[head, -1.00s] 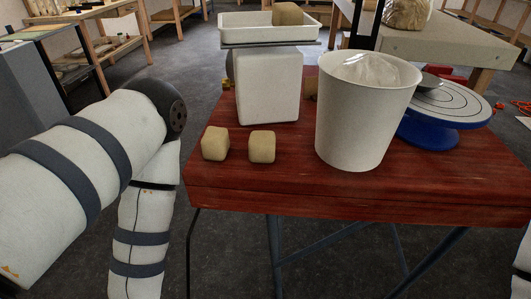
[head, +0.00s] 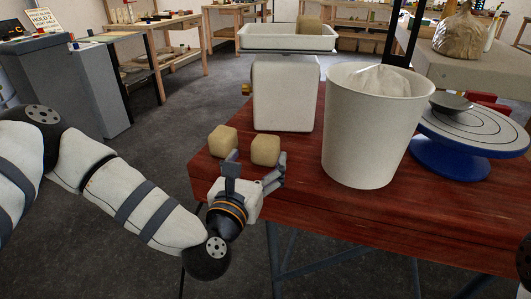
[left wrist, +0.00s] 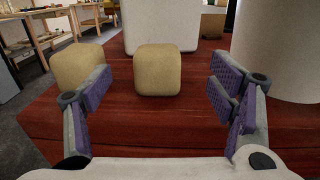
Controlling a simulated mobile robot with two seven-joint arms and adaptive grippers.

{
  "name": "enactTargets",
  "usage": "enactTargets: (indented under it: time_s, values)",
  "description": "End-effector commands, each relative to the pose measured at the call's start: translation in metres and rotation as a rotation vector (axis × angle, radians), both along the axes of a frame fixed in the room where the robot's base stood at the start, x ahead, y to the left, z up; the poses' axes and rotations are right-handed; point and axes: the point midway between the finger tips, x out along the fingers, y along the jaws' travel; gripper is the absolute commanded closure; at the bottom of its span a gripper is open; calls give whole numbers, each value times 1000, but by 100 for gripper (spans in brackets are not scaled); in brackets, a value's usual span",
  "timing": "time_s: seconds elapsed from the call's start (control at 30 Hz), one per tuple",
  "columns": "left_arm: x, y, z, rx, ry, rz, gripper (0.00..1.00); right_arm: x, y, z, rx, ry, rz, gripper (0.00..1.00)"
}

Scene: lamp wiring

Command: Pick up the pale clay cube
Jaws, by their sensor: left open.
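Two tan clay cubes stand on the red-brown table near its left front edge: a left cube (head: 223,140) and a right cube (head: 265,150). My left gripper (head: 256,167) is open and empty, just in front of the right cube. In the left wrist view the right cube (left wrist: 158,70) shows between the spread fingers, a little beyond them. The left cube (left wrist: 80,66) is partly behind the left finger. My right gripper is not in view.
The white scale (head: 284,92) with its tray (head: 285,40) stands behind the cubes. A tall white bucket (head: 370,135) stands to their right, with a blue-based turntable (head: 450,158) beyond. The table's front strip (head: 330,215) is clear.

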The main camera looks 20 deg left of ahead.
Motion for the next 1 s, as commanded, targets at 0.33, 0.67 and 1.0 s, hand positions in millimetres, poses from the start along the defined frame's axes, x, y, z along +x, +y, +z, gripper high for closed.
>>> enactTargets:
  time_s: [0.33,0.67,1.0]
  values:
    - [58,4,3,6,-2,-2,23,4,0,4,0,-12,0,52]
    - [82,4,0,4,6,-4,23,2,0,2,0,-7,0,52]
    - [82,4,0,5,6,-3,87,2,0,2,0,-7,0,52]
